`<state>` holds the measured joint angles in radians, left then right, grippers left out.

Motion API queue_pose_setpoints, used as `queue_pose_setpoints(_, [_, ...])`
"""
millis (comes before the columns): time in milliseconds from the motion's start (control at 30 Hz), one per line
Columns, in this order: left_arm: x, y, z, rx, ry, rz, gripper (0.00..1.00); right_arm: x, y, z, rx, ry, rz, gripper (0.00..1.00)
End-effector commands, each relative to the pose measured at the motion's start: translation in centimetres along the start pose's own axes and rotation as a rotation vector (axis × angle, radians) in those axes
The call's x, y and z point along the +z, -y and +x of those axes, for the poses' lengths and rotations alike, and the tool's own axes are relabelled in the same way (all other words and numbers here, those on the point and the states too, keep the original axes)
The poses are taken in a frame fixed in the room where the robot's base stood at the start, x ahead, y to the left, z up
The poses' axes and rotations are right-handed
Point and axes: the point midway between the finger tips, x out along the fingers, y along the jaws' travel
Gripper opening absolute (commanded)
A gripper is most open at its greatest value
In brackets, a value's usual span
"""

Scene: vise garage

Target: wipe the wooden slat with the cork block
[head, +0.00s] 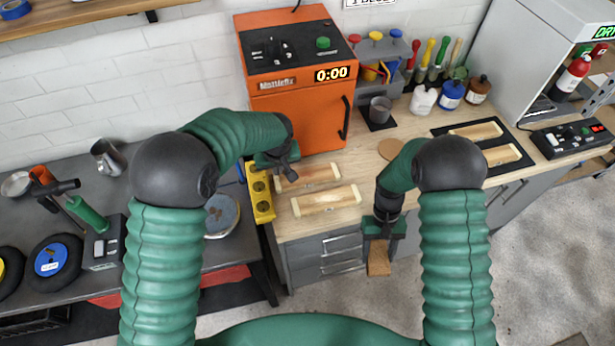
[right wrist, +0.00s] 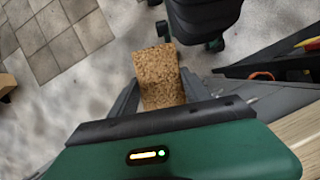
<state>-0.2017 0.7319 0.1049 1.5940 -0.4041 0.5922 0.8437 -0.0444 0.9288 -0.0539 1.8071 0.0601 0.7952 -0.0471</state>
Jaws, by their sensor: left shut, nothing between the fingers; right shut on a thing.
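My right gripper (head: 380,240) is shut on the brown speckled cork block (head: 378,264). The block hangs beyond the counter's front edge, above the floor. In the right wrist view the cork block (right wrist: 160,72) sticks out between the fingers. Two pale wooden slats lie on the counter to the left of the right gripper: a front slat (head: 326,200) and a rear slat (head: 312,176). The cork is apart from both. My left gripper (head: 287,174) is shut and empty, by the left end of the rear slat and partly covering it.
An orange oven (head: 296,105) stands behind the slats. A yellow power strip (head: 261,196) lies at the counter's left edge. More wooden slats lie on a black mat (head: 519,165) at the right. A round cork mat (head: 391,148) lies behind my right arm.

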Motion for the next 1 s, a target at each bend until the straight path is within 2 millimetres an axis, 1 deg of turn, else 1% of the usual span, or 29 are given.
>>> queue_pose_setpoints(267, [0.0, 0.0, 0.1, 0.0, 0.0, 0.0, 0.0, 0.0, 0.0, 0.0, 0.0, 0.0, 0.0, 0.23])
queue_pose_setpoints(667, [0.3, 0.0, 0.8, 0.0, 0.0, 0.0, 0.0, -0.2, 0.0, 0.6, 0.0, 0.0, 0.0, 0.23])
queue_pose_setpoints(833, [0.1, 0.0, 0.3, 0.0, 0.0, 0.0, 0.0, -0.1, 0.0, 0.1, 0.0, 0.0, 0.0, 0.23])
queue_pose_setpoints(1000, [-0.4, 0.0, -1.4, 0.001, 0.0, -0.001, 0.0, 0.4, 0.0, -1.1, 0.0, 0.0, 0.0, 0.23])
